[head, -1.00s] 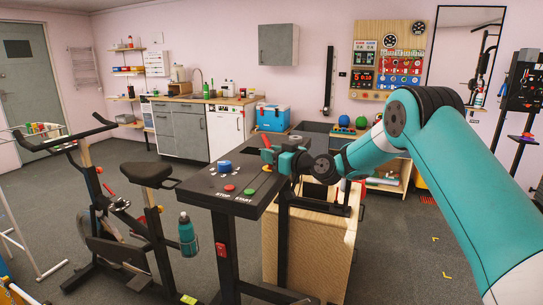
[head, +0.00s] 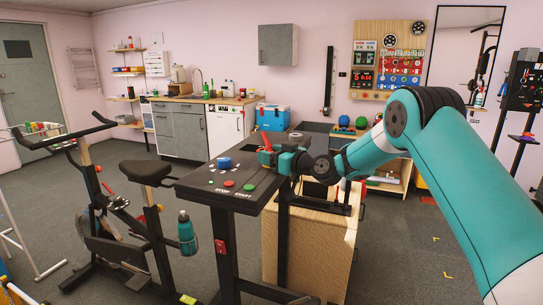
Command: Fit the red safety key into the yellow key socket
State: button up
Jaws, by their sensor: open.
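The red safety key (head: 265,143) shows as a small upright red piece at the right end of the dark console. My gripper (head: 267,159) is at the key, low over the console top. It is open, with the key at or between its fingers; contact is too small to make out. The yellow key socket cannot be made out now; the gripper and key cover that part of the console.
The console top (head: 215,181) also carries a blue knob (head: 224,162), a red stop button (head: 229,184) and a green start button (head: 249,187). An exercise bike (head: 150,172) stands close on the left. A wooden cabinet (head: 310,250) stands beneath my arm.

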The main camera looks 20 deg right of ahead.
jog(key=b+v, duration=0.5)
jog(key=v, duration=1.2)
jog(key=shift+d+b, duration=0.15)
jog(key=shift+b, duration=0.25)
jog(key=shift+s, duration=0.1)
